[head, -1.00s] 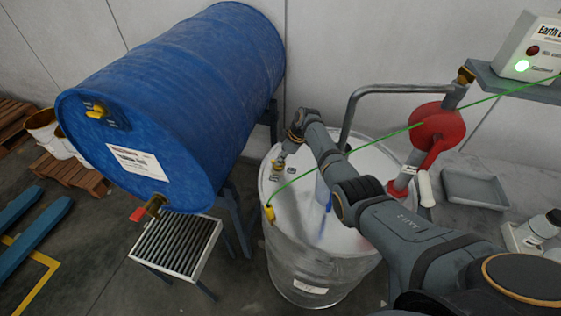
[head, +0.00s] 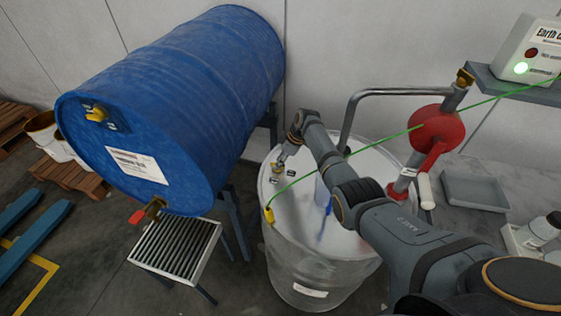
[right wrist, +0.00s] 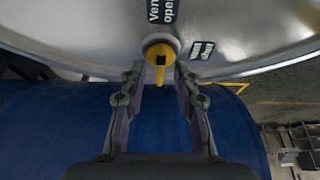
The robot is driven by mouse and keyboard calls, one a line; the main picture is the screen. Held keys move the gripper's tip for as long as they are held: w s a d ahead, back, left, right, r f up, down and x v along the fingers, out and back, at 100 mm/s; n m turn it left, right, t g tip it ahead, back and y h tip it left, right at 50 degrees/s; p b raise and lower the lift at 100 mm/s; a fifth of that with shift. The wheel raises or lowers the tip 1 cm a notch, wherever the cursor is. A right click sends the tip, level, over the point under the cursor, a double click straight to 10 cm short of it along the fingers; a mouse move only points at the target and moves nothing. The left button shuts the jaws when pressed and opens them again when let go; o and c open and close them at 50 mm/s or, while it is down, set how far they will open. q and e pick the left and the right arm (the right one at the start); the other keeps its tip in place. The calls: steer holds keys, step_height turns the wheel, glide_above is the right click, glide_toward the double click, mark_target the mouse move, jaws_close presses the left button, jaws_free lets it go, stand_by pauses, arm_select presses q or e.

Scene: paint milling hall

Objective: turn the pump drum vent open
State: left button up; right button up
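The pump drum (head: 310,262) is a pale metal drum standing upright, with a red hand pump (head: 437,127) on its lid. Its yellow vent (right wrist: 159,55) shows in the right wrist view near the lid's edge, its handle pointing down the picture. A "Vent open" label (right wrist: 161,10) lies above the vent and another small label (right wrist: 203,50) to its right. My right gripper (right wrist: 158,80) is open, its two fingers apart on either side of the vent handle's lower end, with no visible contact. In the head view the right gripper (head: 281,158) is over the lid's left edge, partly hiding the vent. My left gripper is out of view.
A blue drum (head: 190,95) lies on a stand to the left, with a red-handled tap (head: 148,209) above a grated tray (head: 175,250). A green cable runs from a yellow clamp (head: 268,215) on the drum rim to the earthing box (head: 525,50), passing near my right arm.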

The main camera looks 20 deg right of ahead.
step_height(320, 180, up, 10)
steer(key=shift+f, duration=0.15)
stand_by(0.4)
